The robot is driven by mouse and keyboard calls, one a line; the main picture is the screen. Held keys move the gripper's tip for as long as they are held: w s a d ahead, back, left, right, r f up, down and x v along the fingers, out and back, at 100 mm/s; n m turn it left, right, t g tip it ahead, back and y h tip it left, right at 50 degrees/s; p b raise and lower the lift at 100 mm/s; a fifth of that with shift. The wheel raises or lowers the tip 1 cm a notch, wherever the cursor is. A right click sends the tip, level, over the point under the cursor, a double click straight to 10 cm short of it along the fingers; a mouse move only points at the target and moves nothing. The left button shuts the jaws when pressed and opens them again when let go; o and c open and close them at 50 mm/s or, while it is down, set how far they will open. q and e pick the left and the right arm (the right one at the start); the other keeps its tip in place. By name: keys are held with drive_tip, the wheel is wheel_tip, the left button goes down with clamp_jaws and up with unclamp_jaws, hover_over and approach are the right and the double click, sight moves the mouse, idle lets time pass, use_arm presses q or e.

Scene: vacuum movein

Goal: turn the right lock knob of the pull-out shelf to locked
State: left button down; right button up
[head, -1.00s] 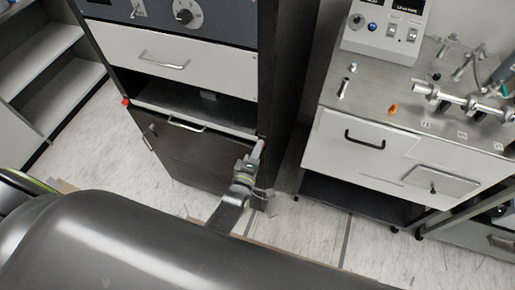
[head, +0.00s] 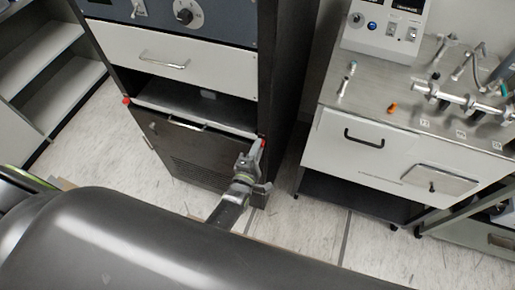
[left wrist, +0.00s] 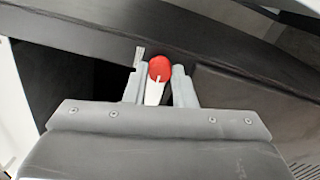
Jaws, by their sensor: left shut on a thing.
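The right lock knob (left wrist: 160,68) is a red round cap with a white bar below it, seen between my fingers in the left wrist view. In the head view its red (head: 263,142) shows at the right front edge of the cabinet, by the pull-out shelf (head: 190,105). My left gripper (head: 256,150) is at this knob, shut on it. Its two grey fingers (left wrist: 160,88) stand on either side of the white bar. The fingers hide part of the knob in the head view. My right gripper is not in view.
Another red knob (head: 126,101) sits at the shelf's left end. A white drawer (head: 175,62) is above the shelf, and a dark vented panel (head: 205,150) below. A bench with a white drawer (head: 350,150) stands to the right, across a narrow gap.

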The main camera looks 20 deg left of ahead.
use_arm(q)
drive_tip(key=shift+w, duration=0.1)
drive_tip(key=c, duration=1.2)
unclamp_jaws()
